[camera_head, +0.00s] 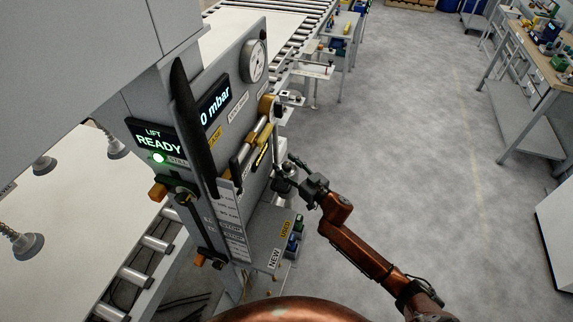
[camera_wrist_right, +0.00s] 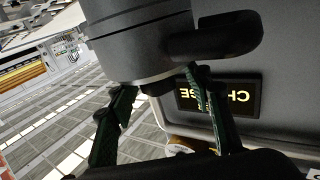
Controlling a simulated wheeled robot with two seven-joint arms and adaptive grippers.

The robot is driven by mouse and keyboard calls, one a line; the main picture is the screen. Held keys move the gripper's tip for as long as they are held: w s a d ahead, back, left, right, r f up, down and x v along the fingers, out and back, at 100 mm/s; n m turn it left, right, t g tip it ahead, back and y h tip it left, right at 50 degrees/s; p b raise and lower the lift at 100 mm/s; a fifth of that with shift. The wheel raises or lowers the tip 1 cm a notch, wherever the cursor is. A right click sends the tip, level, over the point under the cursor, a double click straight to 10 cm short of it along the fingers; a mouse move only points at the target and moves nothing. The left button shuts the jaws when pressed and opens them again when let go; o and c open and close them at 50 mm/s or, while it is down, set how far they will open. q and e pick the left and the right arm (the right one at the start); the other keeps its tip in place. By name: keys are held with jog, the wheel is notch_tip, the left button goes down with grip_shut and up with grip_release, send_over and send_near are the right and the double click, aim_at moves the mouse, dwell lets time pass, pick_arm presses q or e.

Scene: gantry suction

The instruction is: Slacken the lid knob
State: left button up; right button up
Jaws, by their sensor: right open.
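A large grey cylinder (camera_wrist_right: 140,40) with a dark rounded lobe (camera_wrist_right: 215,35) fills the top of the right wrist view. It looks like the lid with its knob, but I cannot tell exactly where lid and knob meet. My right gripper (camera_head: 287,171) is beside the right side of the control panel (camera_head: 228,135) in the head view. In the wrist view my right gripper (camera_wrist_right: 160,92) is open, its two green-black fingers at the cylinder's lower rim. I cannot tell whether they touch it. My left gripper is not in view.
The panel carries a round gauge (camera_head: 254,61), a "0 mbar" display (camera_head: 214,101) and a "LIFT READY" display (camera_head: 157,139). A shelf marked NEW and USED (camera_head: 268,245) juts out below. Open floor lies right.

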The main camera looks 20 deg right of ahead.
jog(key=shift+c, duration=0.4)
jog(key=c, duration=1.1)
